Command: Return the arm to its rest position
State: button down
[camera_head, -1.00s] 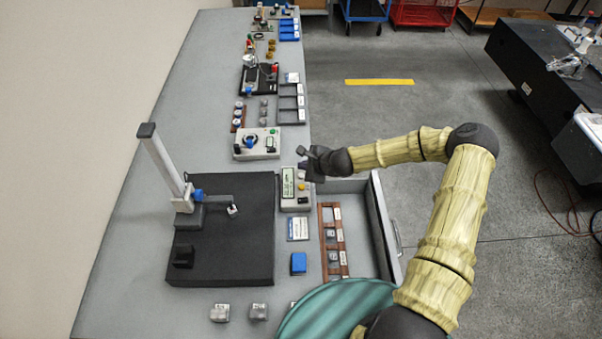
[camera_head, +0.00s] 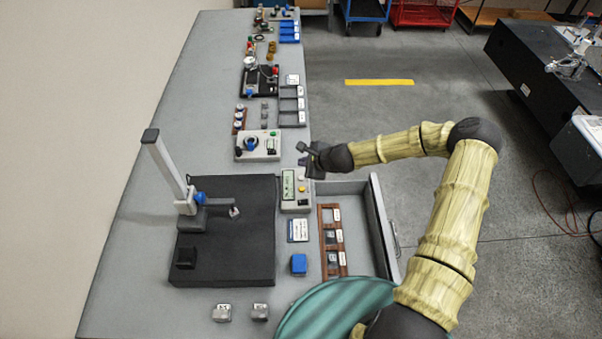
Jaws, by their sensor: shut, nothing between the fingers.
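My gripper (camera_head: 306,158) is at the end of my yellow, wood-textured arm, above the right edge of the bench. It is shut and empty, with its dark fingers pointing left. It hangs close to the top of the display box (camera_head: 296,192) with a green screen and a yellow button; I cannot tell the height gap.
A black plate (camera_head: 225,262) with a height gauge (camera_head: 171,170) stands on the bench (camera_head: 150,265). A grey control box (camera_head: 258,146) sits beyond my gripper.

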jog(key=s+d+r+n+g+h, duration=0.1)
jog(key=s+d+r+n, duration=0.3)
jog(key=s, duration=0.5)
jog(key=s+d+r+n+g+h, duration=0.1)
jog(key=s+d+r+n+h, duration=0.2)
jog(key=s+r+n, duration=0.5)
jog(key=s+d+r+n+g+h, duration=0.2)
jog(key=s+d+r+n, duration=0.2)
jog(key=s+r+n, duration=0.2)
jog(key=s+r+b, duration=0.1)
jog(key=s+r, duration=0.1)
jog(key=s, duration=0.2)
jog(key=shift+s+d+r+n, duration=0.15)
jog(key=shift+d+r+n, duration=0.15)
jog(key=shift+d, duration=0.1)
